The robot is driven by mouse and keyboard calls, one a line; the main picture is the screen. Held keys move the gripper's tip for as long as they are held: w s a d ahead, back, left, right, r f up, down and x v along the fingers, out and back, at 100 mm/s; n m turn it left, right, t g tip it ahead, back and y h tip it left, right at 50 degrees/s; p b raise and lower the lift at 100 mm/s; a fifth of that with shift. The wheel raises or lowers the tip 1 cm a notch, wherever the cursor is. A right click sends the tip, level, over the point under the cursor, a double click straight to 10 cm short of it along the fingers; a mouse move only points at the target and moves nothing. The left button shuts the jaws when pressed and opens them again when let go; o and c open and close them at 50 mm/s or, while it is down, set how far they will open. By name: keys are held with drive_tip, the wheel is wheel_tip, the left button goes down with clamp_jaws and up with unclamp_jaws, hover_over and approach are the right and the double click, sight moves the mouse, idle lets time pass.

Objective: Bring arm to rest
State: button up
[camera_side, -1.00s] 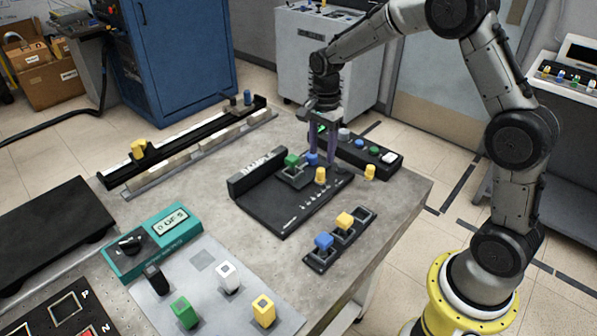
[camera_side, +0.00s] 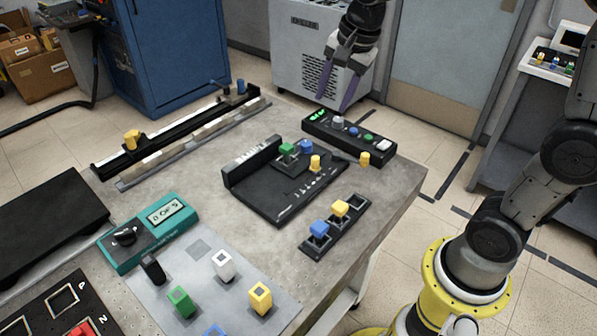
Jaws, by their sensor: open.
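My gripper (camera_side: 341,77) hangs in the air above the far edge of the bench, with its two purple fingers pointing down and spread apart. It is open and holds nothing. Behind it stands the white cabinet. The grey bench (camera_side: 225,205) lies below and nearer. On it, a black board (camera_side: 262,195) carries a green block (camera_side: 287,149), a blue piece (camera_side: 306,147) and a yellow piece (camera_side: 315,163). My gripper is clear of all of these. My upper arm runs out of the top of the picture.
A black button box (camera_side: 347,137) with a lit green display sits near the bench's far edge. A small black tray (camera_side: 335,225) holds a blue and a yellow block. A teal meter (camera_side: 150,232) stands at left. A black rail (camera_side: 180,133) lies at back left. A blue cabinet (camera_side: 165,55) stands behind.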

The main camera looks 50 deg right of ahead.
drive_tip(key=s+a+r+n+t, duration=0.2)
drive_tip(key=s+r+n, duration=0.25)
drive_tip(key=s, duration=0.65)
drive_tip(key=s+f+n, duration=0.6)
drive_tip(key=s+n, duration=0.3)
drive_tip(key=n, duration=0.2)
drive_tip(key=shift+a, duration=0.4)
idle(3.0)
idle(0.4)
